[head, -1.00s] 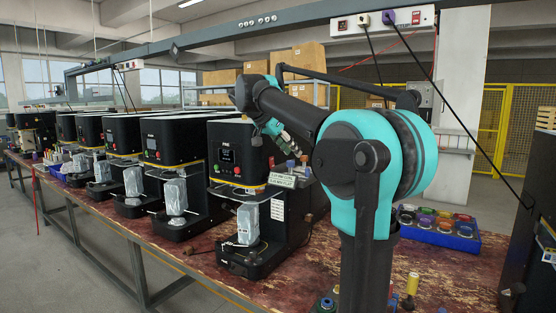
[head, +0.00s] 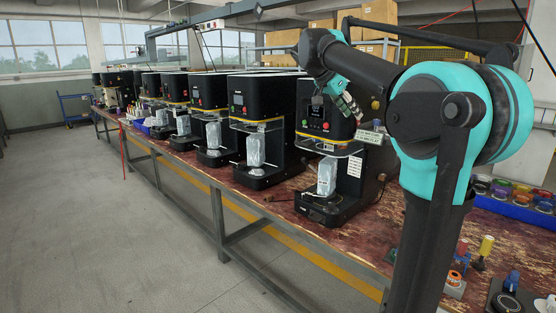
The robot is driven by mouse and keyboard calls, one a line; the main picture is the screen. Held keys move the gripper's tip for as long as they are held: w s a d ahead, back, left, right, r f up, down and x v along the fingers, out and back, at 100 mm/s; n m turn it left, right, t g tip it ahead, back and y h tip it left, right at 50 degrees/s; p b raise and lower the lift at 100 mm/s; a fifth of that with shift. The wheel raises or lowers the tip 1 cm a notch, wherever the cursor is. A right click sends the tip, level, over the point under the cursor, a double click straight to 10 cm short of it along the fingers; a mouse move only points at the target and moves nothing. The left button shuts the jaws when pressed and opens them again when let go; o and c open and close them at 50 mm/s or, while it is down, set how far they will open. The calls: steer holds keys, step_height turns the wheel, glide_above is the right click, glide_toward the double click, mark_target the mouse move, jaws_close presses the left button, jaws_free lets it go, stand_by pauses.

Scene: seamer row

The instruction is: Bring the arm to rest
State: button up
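My arm (head: 455,110), teal and black, fills the right of the head view. It rises from the lower right, and its upper link reaches left to a raised teal joint. My gripper (head: 348,104) hangs below that joint, in front of the upper part of the nearest black seamer machine (head: 325,120). It is small and partly lost against the dark machine. I cannot tell whether its fingers are open or shut, or whether it touches the machine.
A row of black seamers, several with a silvery can (head: 326,178), stands along the worn red-brown bench (head: 300,215). A blue tray (head: 510,206) of coloured round items lies at the right. Small coloured items (head: 485,250) stand at the front right. The grey floor (head: 110,230) at left is clear.

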steer(key=s+f+n+y, duration=0.25)
steer(key=s+f, duration=0.35)
steer(key=f, duration=0.8)
steer(key=s+f+n+y, duration=0.2)
steer(key=s+f+n, duration=0.3)
steer(key=f, duration=0.9)
steer(key=s+a+f+n+y, duration=0.1)
steer(key=s+a+f+n, duration=0.1)
steer(key=s+f, duration=0.7)
steer(key=s+a+f+n+y, duration=0.2)
steer(key=s+f, duration=0.7)
steer(key=shift+s+f+n, duration=0.25)
steer(key=shift+s+n, duration=0.1)
steer(key=shift+w+r, duration=0.1)
